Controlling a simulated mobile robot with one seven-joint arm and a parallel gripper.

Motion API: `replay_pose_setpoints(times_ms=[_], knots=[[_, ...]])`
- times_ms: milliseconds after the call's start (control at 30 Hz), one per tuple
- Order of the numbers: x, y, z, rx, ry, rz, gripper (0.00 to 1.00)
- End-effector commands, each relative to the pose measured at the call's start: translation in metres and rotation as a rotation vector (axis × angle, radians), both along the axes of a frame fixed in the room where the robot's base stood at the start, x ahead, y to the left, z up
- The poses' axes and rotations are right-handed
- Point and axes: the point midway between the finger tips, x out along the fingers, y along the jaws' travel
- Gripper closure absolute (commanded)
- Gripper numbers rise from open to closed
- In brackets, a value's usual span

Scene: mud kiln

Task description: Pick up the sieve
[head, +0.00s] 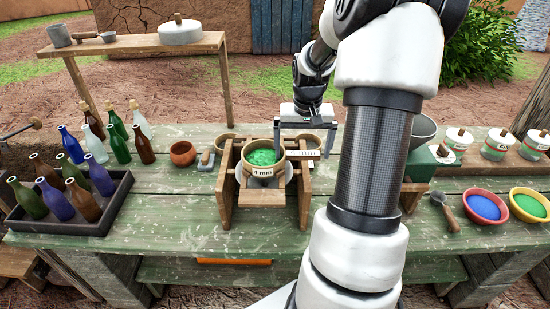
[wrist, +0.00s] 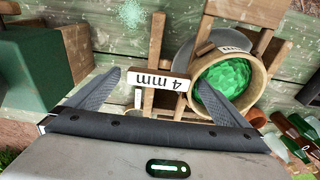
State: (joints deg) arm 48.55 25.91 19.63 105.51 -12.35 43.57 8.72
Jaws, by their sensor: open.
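The sieve (head: 263,170) is a round wooden ring holding green granules and carrying a "4 mm" label. It rests on a wooden stand (head: 227,190) in the middle of the green table. I cannot tell whether a finger touches the sieve.
A tray (head: 75,226) of bottles stands at the left, with more bottles behind it. A terracotta bowl (head: 183,153) is left of the stand.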

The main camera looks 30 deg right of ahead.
Motion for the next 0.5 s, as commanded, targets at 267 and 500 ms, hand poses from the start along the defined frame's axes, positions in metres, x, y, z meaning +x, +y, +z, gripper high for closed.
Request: replay_pose_setpoints(times_ms=[267, 500], knots=[[0.0, 0.0, 0.0004, 0.0, 0.0, 0.0, 0.3], [0.0004, -0.0001, 0.001, -0.001, -0.001, 0.0, 0.45]])
